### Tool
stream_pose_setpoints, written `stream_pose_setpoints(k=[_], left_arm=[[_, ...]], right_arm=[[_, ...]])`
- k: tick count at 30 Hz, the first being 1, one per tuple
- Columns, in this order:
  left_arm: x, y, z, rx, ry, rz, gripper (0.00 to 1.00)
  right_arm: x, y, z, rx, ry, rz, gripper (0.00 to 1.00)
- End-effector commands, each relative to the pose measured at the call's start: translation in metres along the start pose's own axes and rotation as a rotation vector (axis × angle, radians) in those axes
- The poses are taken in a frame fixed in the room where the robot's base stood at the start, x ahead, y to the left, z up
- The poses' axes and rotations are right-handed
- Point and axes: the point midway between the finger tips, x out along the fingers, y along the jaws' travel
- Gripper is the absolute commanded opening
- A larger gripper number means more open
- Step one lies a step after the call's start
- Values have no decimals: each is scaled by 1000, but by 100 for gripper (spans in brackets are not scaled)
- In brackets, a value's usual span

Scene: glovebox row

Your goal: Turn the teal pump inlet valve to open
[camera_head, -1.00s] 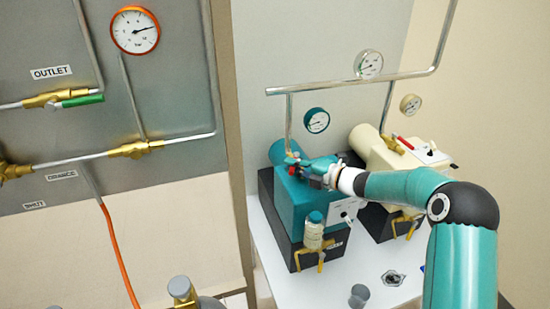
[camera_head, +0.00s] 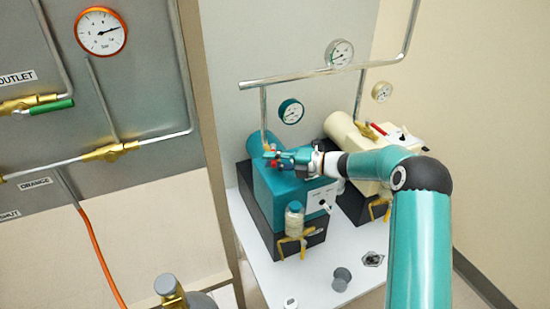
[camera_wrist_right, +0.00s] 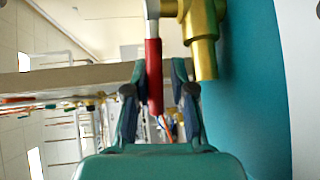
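The teal pump (camera_head: 280,197) stands on a black base on the white bench. Its inlet valve shows in the right wrist view as a brass body (camera_wrist_right: 203,45) with a red lever handle (camera_wrist_right: 154,75), beside the teal pump housing. My right gripper (camera_head: 270,156) is at the pump's top, at the valve, and hides much of it in the head view. In the right wrist view my right gripper's two fingers (camera_wrist_right: 157,90) stand on either side of the red handle. They are open, with a gap visible beside the handle. My left gripper is not in view.
A cream pump (camera_head: 350,140) with its own red-handled valve stands right behind my right arm. A bottle (camera_head: 294,218) is on the teal pump's front. Pipes and a teal-rimmed gauge (camera_head: 290,111) are behind. A grey panel (camera_head: 150,90) is at left.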

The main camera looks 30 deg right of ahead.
Motion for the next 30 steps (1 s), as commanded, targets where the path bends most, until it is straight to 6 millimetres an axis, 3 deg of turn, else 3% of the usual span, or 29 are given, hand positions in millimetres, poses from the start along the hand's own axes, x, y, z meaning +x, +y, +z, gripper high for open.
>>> stream_pose_setpoints(k=[3,17,23,30], left_arm=[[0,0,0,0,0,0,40],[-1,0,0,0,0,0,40],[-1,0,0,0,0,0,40],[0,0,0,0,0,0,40]], right_arm=[[0,0,0,0,-2,-1,40],[-8,1,5,-3,-15,-1,40],[-35,1,5,-2,-17,-2,40],[-84,1,3,-3,-15,-1,40]])
